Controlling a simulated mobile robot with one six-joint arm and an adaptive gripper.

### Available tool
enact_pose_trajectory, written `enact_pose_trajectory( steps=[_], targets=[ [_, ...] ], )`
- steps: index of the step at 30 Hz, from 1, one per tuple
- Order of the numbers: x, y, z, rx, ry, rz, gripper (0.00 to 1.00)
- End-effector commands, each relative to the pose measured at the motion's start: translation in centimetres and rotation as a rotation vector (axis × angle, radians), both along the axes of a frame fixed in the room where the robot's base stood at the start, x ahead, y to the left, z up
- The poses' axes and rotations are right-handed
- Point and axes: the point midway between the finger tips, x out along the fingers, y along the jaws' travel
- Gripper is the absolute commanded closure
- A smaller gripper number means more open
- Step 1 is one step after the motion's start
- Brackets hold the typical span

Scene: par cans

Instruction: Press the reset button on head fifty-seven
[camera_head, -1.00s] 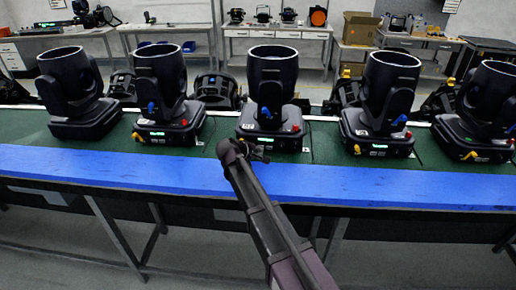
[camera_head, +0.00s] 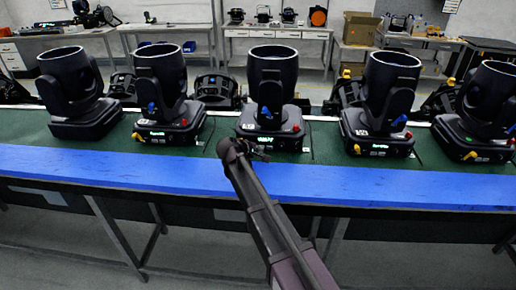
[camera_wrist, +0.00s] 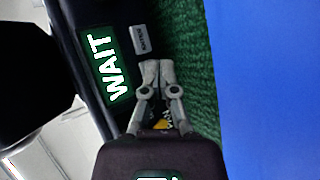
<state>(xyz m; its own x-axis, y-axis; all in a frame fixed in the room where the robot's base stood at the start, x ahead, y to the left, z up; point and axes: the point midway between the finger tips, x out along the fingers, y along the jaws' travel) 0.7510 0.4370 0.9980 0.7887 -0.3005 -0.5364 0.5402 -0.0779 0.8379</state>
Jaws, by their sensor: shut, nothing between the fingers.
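Several dark moving-head lights stand in a row on the green bench top. My gripper (camera_head: 262,153) is at the front of the middle head (camera_head: 271,92), low beside its base. In the wrist view my gripper (camera_wrist: 155,68) is shut and empty, its fingertips together. They point at the base panel, just below a small grey rectangular piece with tiny text (camera_wrist: 140,40). Left of that piece a lit display (camera_wrist: 108,65) reads WAIT. Whether the fingertips touch the panel, I cannot tell. No head number is readable.
A blue strip (camera_head: 150,168) runs along the bench's front edge, with green mat (camera_head: 215,135) behind it. Neighbouring heads stand left (camera_head: 160,80) and right (camera_head: 388,85). The middle head carries a blue part (camera_head: 266,112) and a red one (camera_head: 296,128). Work tables stand behind.

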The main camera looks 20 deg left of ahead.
Motion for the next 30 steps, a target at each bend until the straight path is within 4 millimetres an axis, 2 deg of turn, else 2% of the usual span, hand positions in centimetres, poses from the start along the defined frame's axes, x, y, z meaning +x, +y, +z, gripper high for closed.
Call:
enact_pose_trajectory(
  steps=[15, 30],
  targets=[
    [-1.4, -0.3, 0.0, 0.001, 0.0, 0.001, 1.0],
    [-1.7, -0.4, 0.0, 0.0, 0.0, 0.0, 1.0]
  ],
)
